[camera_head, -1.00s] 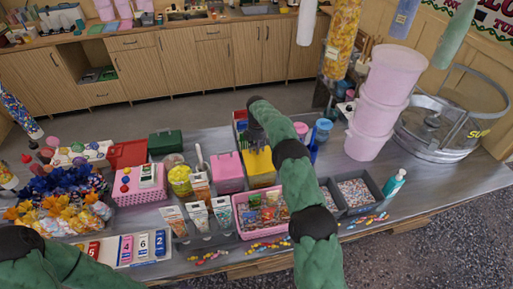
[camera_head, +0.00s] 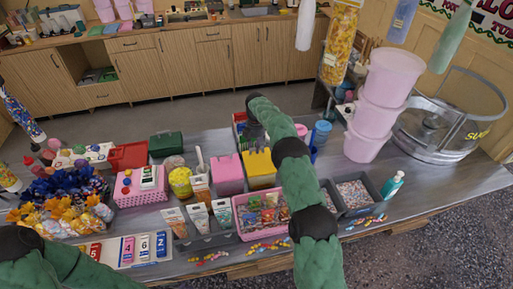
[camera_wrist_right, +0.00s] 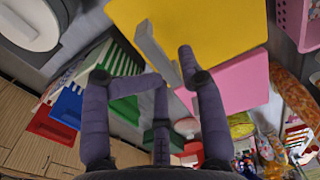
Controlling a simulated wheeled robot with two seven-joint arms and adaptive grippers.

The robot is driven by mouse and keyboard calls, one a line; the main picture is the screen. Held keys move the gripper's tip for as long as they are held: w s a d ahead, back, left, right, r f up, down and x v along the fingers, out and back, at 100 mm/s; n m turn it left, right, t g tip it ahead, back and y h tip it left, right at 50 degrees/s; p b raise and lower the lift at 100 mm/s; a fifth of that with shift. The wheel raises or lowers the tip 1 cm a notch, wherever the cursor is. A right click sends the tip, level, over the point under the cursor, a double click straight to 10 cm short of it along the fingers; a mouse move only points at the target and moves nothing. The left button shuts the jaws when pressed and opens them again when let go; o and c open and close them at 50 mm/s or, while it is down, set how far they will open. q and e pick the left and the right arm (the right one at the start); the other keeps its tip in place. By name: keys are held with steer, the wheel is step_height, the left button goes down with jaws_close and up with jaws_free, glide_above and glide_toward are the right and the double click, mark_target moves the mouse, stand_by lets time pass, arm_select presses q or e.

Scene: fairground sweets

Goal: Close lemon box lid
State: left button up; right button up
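The yellow box (camera_head: 261,181), taken to be the lemon box, stands among the sweets on the counter. My right arm partly covers it in the head view. In the right wrist view a broad flat yellow face (camera_wrist_right: 225,25) fills the top, with a raised grey bar (camera_wrist_right: 153,48) on it. My right gripper (camera_wrist_right: 172,66) has its purple-grey fingers bent but apart at the bar's lower end. Contact with the bar cannot be told. The lid's angle is unclear in the head view. My left arm enters at the bottom left; its gripper is out of view.
A pink box (camera_head: 228,175) stands directly left of the yellow box. A pink basket of small cups (camera_head: 243,234) is in front. Grey bins (camera_head: 379,201), stacked pink tubs (camera_head: 370,147) and a round metal machine (camera_head: 437,128) stand right. Loose sweets lie along the front edge.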

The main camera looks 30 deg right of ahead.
step_height(320, 180, up, 10)
steer(key=p, duration=0.5)
steer(key=shift+p, duration=0.3)
steer(key=shift+d, duration=0.15)
